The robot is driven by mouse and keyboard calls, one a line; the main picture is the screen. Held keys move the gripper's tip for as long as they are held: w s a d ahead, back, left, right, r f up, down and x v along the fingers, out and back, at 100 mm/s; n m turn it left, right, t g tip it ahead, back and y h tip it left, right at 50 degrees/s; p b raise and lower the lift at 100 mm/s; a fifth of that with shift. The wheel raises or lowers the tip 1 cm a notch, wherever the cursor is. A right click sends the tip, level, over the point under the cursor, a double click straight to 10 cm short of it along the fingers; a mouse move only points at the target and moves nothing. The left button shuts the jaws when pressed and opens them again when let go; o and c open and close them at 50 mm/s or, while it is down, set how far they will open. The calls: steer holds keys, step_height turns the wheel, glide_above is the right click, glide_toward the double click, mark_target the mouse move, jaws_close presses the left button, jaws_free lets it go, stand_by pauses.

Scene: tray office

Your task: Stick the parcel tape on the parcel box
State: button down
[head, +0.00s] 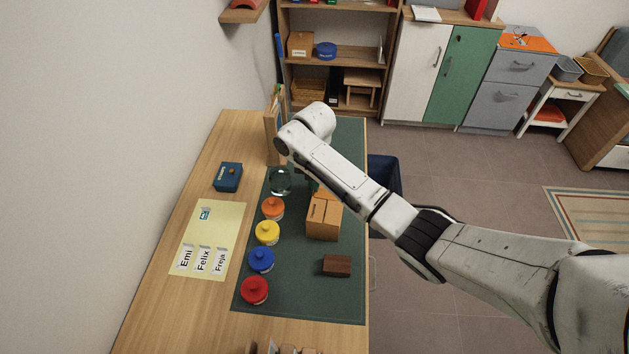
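A brown cardboard-coloured box (323,222), which looks like the parcel box, stands on the dark green mat (300,300). A seam or gap line shows on its top. Its far end lies close to my arm in the picture, and my arm partly covers that area. I cannot make out the parcel tape for certain. My gripper is hidden behind my own arm, so its fingers and anything in them do not show.
Orange (273,208), yellow (267,232), blue (261,260) and red (254,290) knobbed lids line the mat's left side. A glass bowl (280,182), dark wooden block (337,265), blue box (228,176) and yellow name sheet (208,241) are nearby. The mat's front right is clear.

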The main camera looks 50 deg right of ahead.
steer(key=c, duration=0.9)
jaws_free()
step_height(320, 180, up, 4)
steer(key=p, duration=0.4)
steer(key=shift+r, duration=0.15)
steer(key=shift+r+p, duration=0.3)
steer(key=shift+r, duration=0.55)
steer(key=shift+c, duration=0.4)
